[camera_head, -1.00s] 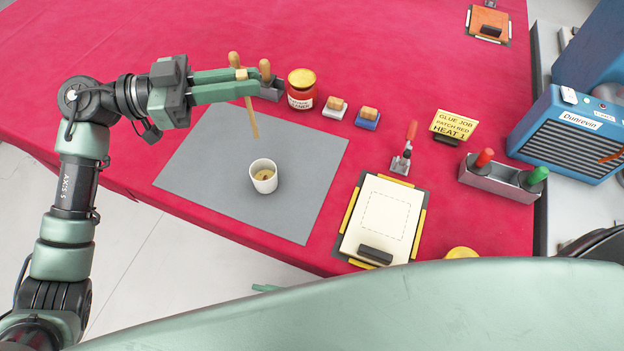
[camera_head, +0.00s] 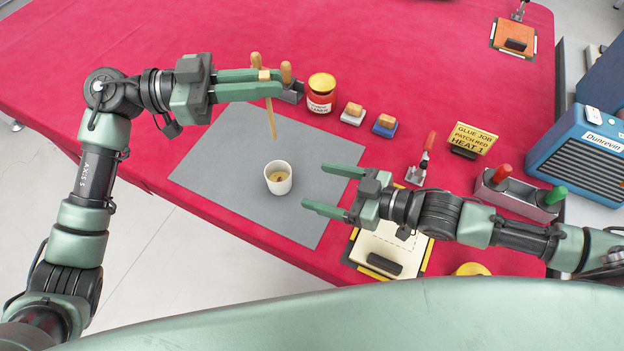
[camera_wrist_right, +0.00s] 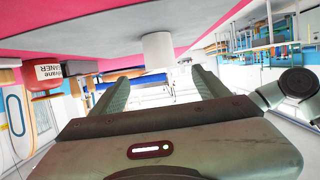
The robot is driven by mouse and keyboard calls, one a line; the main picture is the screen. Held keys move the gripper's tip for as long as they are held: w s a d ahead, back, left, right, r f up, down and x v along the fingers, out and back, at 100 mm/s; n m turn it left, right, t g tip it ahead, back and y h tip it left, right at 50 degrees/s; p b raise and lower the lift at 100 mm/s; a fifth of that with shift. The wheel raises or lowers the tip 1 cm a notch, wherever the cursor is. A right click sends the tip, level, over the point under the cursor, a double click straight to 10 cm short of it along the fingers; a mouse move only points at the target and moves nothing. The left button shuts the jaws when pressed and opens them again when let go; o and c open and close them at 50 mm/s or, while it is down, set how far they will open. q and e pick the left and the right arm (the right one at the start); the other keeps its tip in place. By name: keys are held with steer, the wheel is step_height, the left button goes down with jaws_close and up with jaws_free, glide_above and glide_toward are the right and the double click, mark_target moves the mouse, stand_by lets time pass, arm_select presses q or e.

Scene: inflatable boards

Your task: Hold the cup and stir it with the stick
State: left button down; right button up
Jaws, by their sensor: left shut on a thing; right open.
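The white cup (camera_head: 278,179) stands upright on the grey mat (camera_head: 225,165), with something yellowish-brown inside. My left gripper (camera_head: 270,83) is shut on the wooden stick (camera_head: 271,115), which hangs down with its lower end above and behind the cup, apart from it. My right gripper (camera_head: 335,187) is open and empty, to the right of the cup, its fingers pointing toward it. In the right wrist view the cup (camera_wrist_right: 158,50) shows ahead, beyond and between the finger tips.
A red jar (camera_head: 320,95), two small blocks (camera_head: 353,113) and a clamp with a red handle (camera_head: 424,160) stand on the red table. A framed board (camera_head: 392,250) lies under my right arm. A blue heater (camera_head: 580,155) is at the right. The mat around the cup is clear.

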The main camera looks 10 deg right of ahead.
mark_target(289, 178)
steer(key=x, duration=1.1)
steer(key=shift+w+a+f, duration=0.1)
steer(key=shift+w+a, duration=0.15)
steer(key=shift+a, duration=0.05)
steer(key=c, duration=1.4)
steer(key=shift+c, duration=0.3)
arm_select(q)
step_height(289, 178, down, 17)
steer(key=shift+a+r, duration=0.15)
steer(key=shift+a, duration=0.1)
